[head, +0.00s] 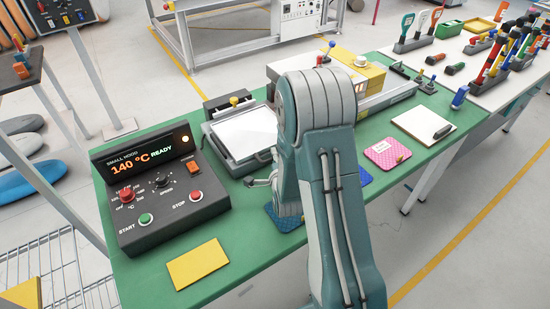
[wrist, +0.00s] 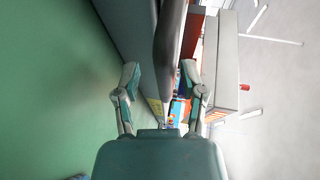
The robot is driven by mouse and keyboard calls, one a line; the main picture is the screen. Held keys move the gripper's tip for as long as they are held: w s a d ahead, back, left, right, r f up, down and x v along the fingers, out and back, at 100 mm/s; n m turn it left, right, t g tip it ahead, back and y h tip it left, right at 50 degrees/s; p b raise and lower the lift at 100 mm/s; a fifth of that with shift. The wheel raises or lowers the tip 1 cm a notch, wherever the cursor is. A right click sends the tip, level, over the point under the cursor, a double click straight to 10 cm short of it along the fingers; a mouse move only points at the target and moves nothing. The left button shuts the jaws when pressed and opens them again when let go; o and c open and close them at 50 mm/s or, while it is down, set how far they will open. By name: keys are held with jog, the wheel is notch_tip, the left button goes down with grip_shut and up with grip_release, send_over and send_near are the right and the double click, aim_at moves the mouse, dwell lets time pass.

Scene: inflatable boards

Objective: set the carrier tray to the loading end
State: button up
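The carrier tray (head: 220,154) is a flat grey frame with a white sheet (head: 245,131) on it. It lies left of the heat machine (head: 354,72) on the green table, just right of the control box. My arm hides the ground between the tray and the machine. My gripper (head: 262,182) is low in front of the tray's near edge, mostly hidden by my arm. In the wrist view my gripper (wrist: 161,78) is open, its two fingers spread. A dark grey edge and a rounded dark bar (wrist: 168,48) lie between and beyond the fingertips; contact cannot be told.
The black control box (head: 160,190) reads 140 °C READY. A yellow card (head: 198,264) and a blue pad (head: 285,218) lie near the front. A pink pad (head: 388,153) and a clipboard (head: 424,124) lie right of my arm. Green table around the yellow card is clear.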

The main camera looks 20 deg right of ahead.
jog(key=shift+a, duration=0.1)
jog(key=shift+s+a+r, duration=0.1)
jog(key=shift+s, duration=0.05)
jog(key=v, duration=0.7)
dwell(0.4)
